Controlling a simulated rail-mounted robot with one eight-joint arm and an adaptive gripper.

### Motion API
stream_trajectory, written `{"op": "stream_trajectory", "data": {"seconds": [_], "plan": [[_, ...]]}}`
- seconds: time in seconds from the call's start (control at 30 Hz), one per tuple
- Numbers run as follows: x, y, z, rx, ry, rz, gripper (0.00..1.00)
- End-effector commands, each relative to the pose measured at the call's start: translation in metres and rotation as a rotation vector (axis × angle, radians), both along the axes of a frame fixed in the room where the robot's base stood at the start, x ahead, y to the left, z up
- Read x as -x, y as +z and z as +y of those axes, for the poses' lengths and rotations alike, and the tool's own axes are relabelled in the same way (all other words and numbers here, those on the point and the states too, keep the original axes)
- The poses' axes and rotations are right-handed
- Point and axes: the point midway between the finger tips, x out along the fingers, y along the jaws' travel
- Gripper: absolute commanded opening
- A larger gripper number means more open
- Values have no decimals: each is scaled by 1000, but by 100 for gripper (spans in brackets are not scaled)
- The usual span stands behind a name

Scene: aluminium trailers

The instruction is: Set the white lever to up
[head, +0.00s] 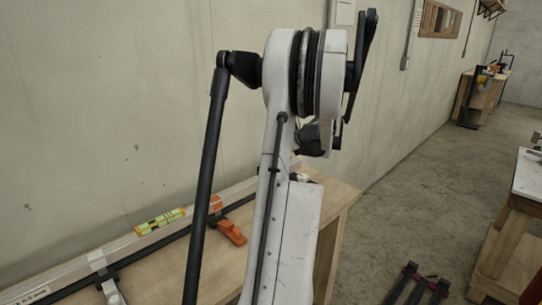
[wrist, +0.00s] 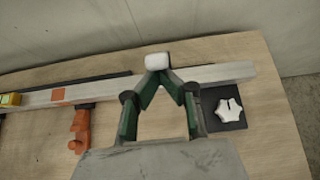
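In the wrist view a small white block (wrist: 157,61), which may be the end of the white lever, shows right at the tips of my gripper (wrist: 157,73). Its stem, if any, is hidden, so I cannot tell whether it is up or down. My gripper's green fingers are drawn together at the tips. I cannot tell whether they hold the block or only touch or overlap it. A white star-shaped knob (wrist: 228,112) sits on a dark square plate (wrist: 211,97) to the right, apart from the fingers. In the head view my arm hides the gripper.
A light metal rail (wrist: 225,73) runs along the wooden bench (wrist: 270,85) near the wall. An orange clamp (wrist: 80,130) and a yellow level (wrist: 9,99) are to the left. In the head view a white clamp (head: 97,262) is farther left.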

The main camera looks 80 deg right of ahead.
Motion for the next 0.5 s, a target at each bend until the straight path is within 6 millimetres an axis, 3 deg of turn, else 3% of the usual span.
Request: {"op": "stream_trajectory", "data": {"seconds": [0.33,0.5], "plan": [[-1,4,-2,6,-4,-9,0],[4,-7,5,5,1,-8,0]]}}
